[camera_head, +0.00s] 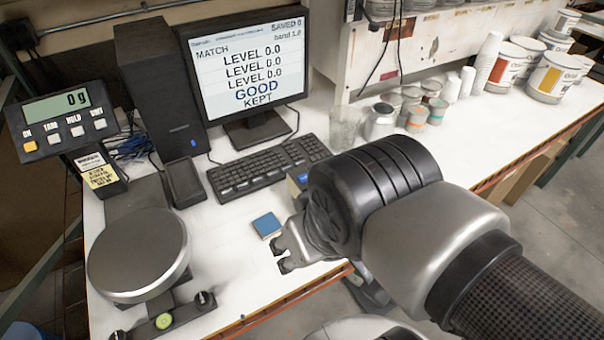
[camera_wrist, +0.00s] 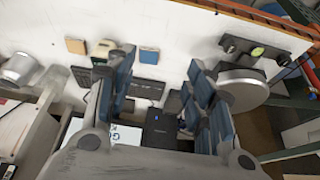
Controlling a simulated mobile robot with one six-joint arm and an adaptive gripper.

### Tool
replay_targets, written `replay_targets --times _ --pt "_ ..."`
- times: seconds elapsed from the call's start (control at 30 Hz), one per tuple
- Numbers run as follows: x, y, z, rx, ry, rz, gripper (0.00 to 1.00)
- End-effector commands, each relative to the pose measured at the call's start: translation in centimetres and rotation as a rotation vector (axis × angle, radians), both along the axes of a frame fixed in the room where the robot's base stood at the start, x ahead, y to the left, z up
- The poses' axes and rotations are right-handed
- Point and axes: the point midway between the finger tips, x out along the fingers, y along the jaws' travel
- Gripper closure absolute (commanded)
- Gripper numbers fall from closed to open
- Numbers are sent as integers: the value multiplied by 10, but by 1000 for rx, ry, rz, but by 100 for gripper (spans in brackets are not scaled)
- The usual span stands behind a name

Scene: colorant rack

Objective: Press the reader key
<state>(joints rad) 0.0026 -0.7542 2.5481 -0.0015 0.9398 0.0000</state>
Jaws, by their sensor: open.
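A small device with a blue screen (camera_head: 299,178), possibly the reader, stands on the white bench just right of the keyboard. My gripper hides most of it in the head view, and its key cannot be made out there. What looks like the same device (camera_wrist: 103,48) shows pale in the wrist view, left of the jaws and partly behind a finger. My gripper (camera_head: 281,259) is open and empty above the bench's front edge. Its spread fingers also show in the wrist view (camera_wrist: 160,75). The monitor (camera_head: 250,75) reads MATCH, LEVEL 0.0 on several lines, GOOD, KEPT and SAVED 0.
A blue square tile (camera_head: 267,225) lies between the scale pan (camera_head: 139,250) and my gripper. The keyboard (camera_head: 268,168) lies behind it. The scale display (camera_head: 66,112) reads 0 g. A glass (camera_head: 344,128), several cans and paint buckets (camera_head: 506,67) stand at the back right.

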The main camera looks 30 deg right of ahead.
Motion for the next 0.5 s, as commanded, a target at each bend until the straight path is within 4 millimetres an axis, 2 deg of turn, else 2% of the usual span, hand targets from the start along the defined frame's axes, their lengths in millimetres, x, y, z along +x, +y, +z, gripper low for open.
replay_targets --times 0.07,0.5 --pt "0 0 0 0 0 0 59" --pt "0 0 0 0 0 0 89"
